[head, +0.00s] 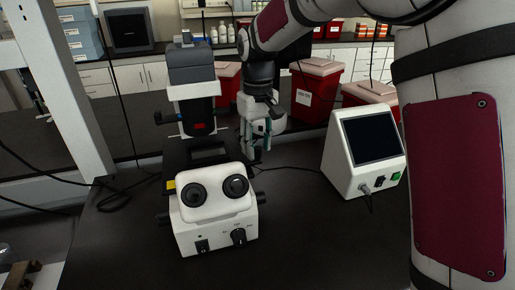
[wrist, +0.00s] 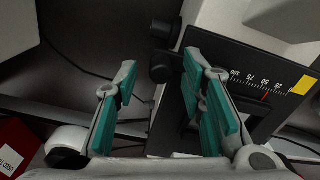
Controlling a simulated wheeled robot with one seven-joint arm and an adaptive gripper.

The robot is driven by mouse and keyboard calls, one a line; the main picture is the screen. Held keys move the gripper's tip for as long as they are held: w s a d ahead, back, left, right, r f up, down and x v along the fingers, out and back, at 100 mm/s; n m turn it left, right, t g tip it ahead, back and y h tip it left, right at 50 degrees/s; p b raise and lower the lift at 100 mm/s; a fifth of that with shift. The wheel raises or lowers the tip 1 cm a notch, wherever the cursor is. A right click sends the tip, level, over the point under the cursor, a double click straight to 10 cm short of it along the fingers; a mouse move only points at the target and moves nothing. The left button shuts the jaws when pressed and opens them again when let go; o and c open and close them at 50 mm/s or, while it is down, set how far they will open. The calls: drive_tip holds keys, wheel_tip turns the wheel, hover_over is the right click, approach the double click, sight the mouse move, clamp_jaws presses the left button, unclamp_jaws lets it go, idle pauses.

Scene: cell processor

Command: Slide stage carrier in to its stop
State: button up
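The white microscope (head: 215,215) stands on the dark bench with its eyepieces facing me. Its black stage (head: 205,152) lies behind the eyepieces and has a rectangular opening. In the wrist view the black stage plate (wrist: 262,68) carries a white number scale, a red pointer mark near the middle numbers and a yellow patch at the right. I cannot clearly tell the carrier's edges from the stage. My gripper (head: 256,145) is at the right side of the stage. Its teal-padded fingers (wrist: 160,108) are apart, with nothing visibly clamped; the right finger hides part of the plate.
A white monitor box (head: 362,150) stands on the bench to the right, with a cable running toward the microscope. Red bins (head: 316,92) stand behind my gripper. A dark knob (wrist: 160,70) sticks out near the fingers. The bench left of the microscope holds loose cables.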

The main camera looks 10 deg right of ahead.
wheel_tip(320, 180, up, 10)
drive_tip(key=shift+r, duration=0.2)
